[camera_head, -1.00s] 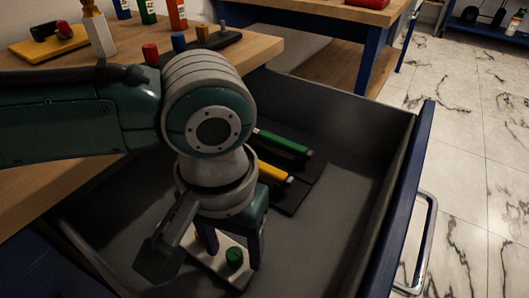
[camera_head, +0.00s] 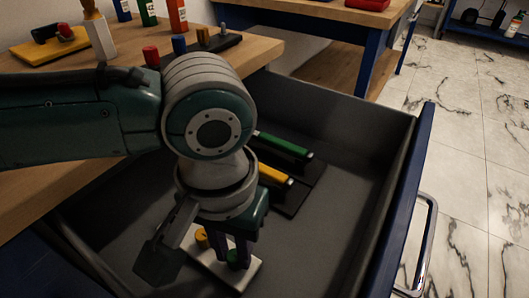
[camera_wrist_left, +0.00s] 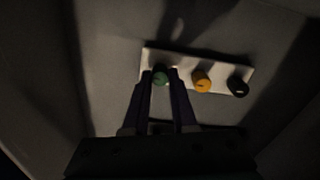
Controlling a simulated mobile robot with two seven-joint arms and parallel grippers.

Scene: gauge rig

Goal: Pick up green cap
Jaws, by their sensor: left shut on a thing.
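The green cap (camera_head: 233,257) sits on a white plate (camera_head: 241,277) inside the open drawer. My left gripper (camera_head: 230,254) points down at it, and its two fingers are shut on the cap's sides. In the left wrist view the green cap (camera_wrist_left: 160,78) is between the dark fingertips (camera_wrist_left: 161,82), at the left end of the plate (camera_wrist_left: 191,60). The cap appears to be still at the plate. My right gripper is not in view.
A yellow cap (camera_wrist_left: 202,81) and a black cap (camera_wrist_left: 238,87) sit beside it on the plate. Green-handled (camera_head: 283,144) and yellow-handled (camera_head: 273,174) tools lie in a dark holder deeper in the drawer. Drawer walls (camera_head: 393,190) surround the arm. The wooden bench (camera_head: 265,48) stands left.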

